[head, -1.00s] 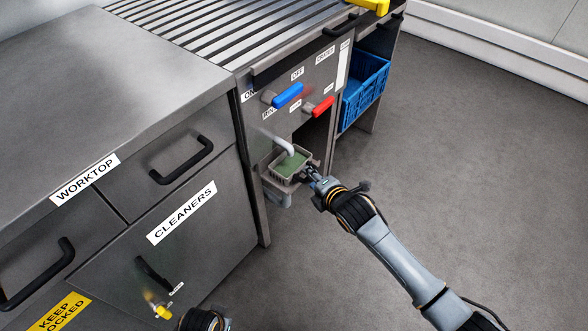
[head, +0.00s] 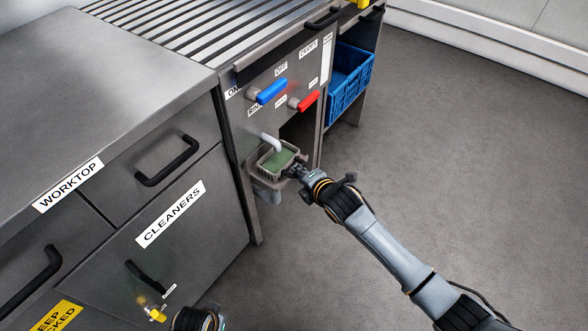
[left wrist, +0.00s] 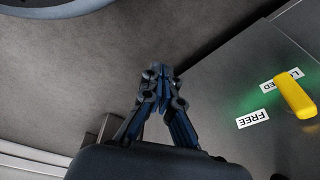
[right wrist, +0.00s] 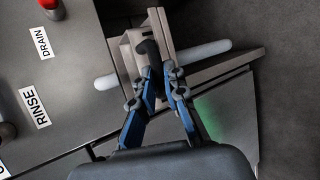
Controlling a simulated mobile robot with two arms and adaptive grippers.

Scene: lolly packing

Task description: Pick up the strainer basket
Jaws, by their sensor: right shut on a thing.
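The strainer basket (head: 264,167), a small grey tray-like box with green inside, sits under the pale spout (head: 273,145) on the front of the steel unit. My right gripper (head: 296,171) is at its right side. In the right wrist view, my right gripper (right wrist: 161,66) is shut on the basket's dark handle (right wrist: 148,48); the pale basket body (right wrist: 133,62) lies just beyond. Whether the basket is raised off its support cannot be told. My left gripper (left wrist: 160,72) is shut and empty, its fingertips together in the left wrist view.
A blue lever (head: 271,91) and a red lever (head: 308,101) stick out above the basket. A blue crate (head: 348,84) is on a shelf at the right. The cleaners cupboard (head: 190,235) has a yellow latch (head: 156,314). The floor at right is clear.

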